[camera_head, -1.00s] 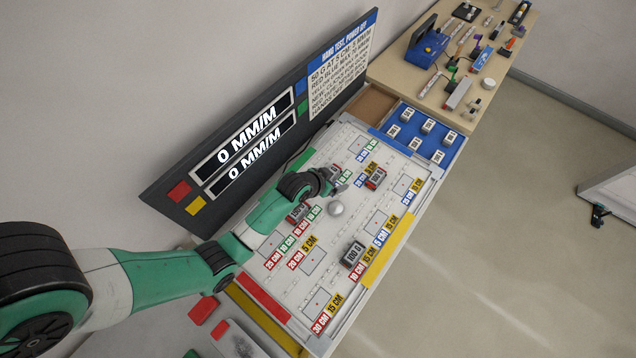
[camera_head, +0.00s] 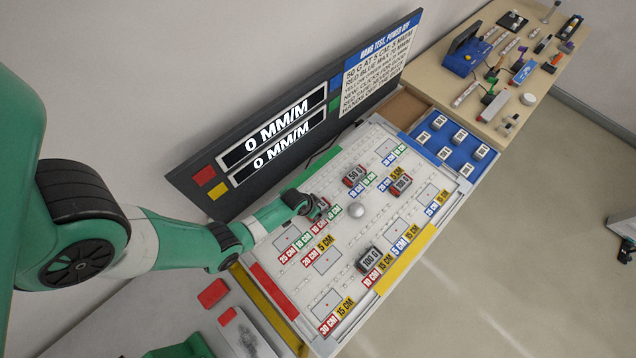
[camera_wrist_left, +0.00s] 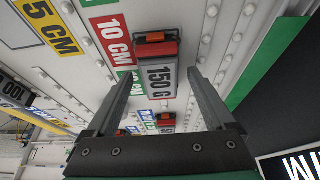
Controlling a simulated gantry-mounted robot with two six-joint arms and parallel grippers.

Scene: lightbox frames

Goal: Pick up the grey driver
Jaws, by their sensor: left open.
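I cannot pick out a grey driver for certain; small tools on the far bench are too small to name. My left gripper (camera_head: 318,208) is low over the white test board (camera_head: 340,268), near its left side. In the left wrist view its fingers (camera_wrist_left: 157,75) are open, with a grey 150 G block (camera_wrist_left: 160,80) with a red-orange part showing between them. I cannot tell whether they touch it. A grey 50 G block (camera_head: 355,177) stands just beyond the gripper. My right gripper is not in view.
A blue tray (camera_head: 452,150) of small blocks and the tool bench (camera_head: 510,60) lie beyond.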

